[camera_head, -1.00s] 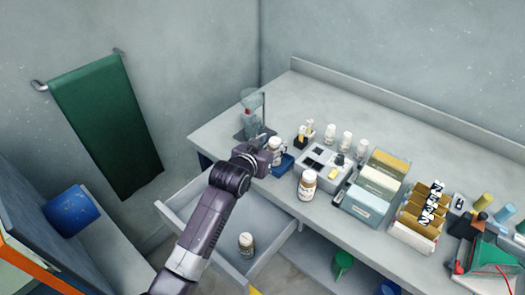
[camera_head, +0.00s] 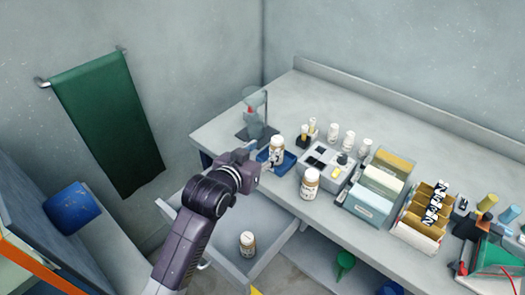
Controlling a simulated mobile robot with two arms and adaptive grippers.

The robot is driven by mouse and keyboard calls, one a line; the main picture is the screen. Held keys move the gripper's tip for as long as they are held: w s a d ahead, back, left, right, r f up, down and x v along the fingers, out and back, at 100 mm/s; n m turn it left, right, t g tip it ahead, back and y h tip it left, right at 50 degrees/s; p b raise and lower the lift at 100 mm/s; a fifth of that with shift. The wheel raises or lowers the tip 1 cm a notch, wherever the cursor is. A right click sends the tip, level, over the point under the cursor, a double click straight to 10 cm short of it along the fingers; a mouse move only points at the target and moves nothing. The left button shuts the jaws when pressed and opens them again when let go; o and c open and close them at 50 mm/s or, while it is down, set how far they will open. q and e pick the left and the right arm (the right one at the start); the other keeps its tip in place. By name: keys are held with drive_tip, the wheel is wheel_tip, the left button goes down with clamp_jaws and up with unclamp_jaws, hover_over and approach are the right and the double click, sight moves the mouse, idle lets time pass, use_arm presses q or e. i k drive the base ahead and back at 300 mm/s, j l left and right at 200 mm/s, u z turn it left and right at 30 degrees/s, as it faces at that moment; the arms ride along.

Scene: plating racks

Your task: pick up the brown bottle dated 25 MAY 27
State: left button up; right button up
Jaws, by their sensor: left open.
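Several brown bottles with white caps and labels are in view; the dates are too small to read. One brown bottle (camera_head: 277,152) stands upright in the blue tray (camera_head: 287,167) near the table's front left. A second brown bottle (camera_head: 309,186) stands upright on the tabletop just right of the tray. A third brown bottle (camera_head: 247,244) stands in the open drawer below. My left gripper (camera_head: 257,160) is open and empty, just left of the bottle in the tray; its fingers are mostly hidden. My right gripper is not in view.
A glass apparatus (camera_head: 255,118) stands behind the tray. Small white bottles (camera_head: 349,140), a grey compartment block (camera_head: 326,158) and file boxes (camera_head: 379,186) stand to the right. The open drawer (camera_head: 275,237) juts out below the table. The back left tabletop is clear.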

sight(311, 182)
drive_tip(key=l, duration=1.45)
drive_tip(key=u, duration=0.05)
